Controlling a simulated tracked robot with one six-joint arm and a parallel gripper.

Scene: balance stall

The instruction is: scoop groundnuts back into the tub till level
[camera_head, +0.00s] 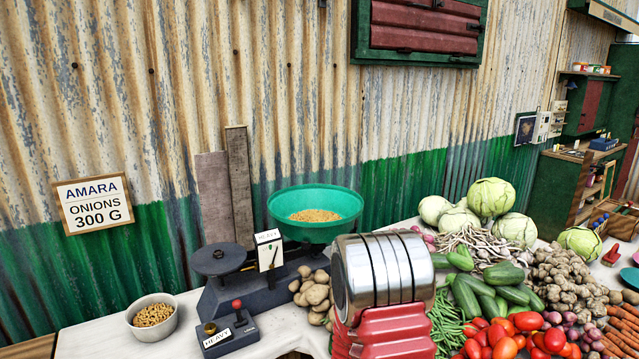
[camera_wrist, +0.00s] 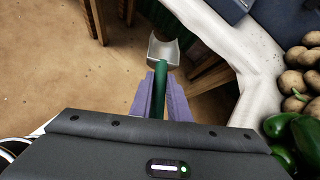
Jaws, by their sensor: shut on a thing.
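A small pale tub (camera_head: 137,333) with groundnuts (camera_head: 153,315) in it stands at the left end of the white table. The balance's green pan (camera_head: 316,228) holds a layer of groundnuts (camera_head: 314,215). The dark balance (camera_head: 225,290) has a bare round plate (camera_head: 217,258) on its left and a dial (camera_head: 269,253) labelled HEAVY. In the wrist view, my gripper (camera_wrist: 160,80) is shut on the green handle of a metal scoop (camera_wrist: 163,47). The scoop head looks empty and is over the floor beside the table edge. The head view does not show my gripper.
A dark box (camera_head: 230,335) with a red knob and HEAVY label sits before the balance. Potatoes (camera_head: 316,293) lie right of it; cabbages (camera_head: 492,198), cucumbers (camera_head: 478,286) and tomatoes (camera_head: 505,348) crowd the right. The corrugated wall (camera_head: 120,90) stands close behind.

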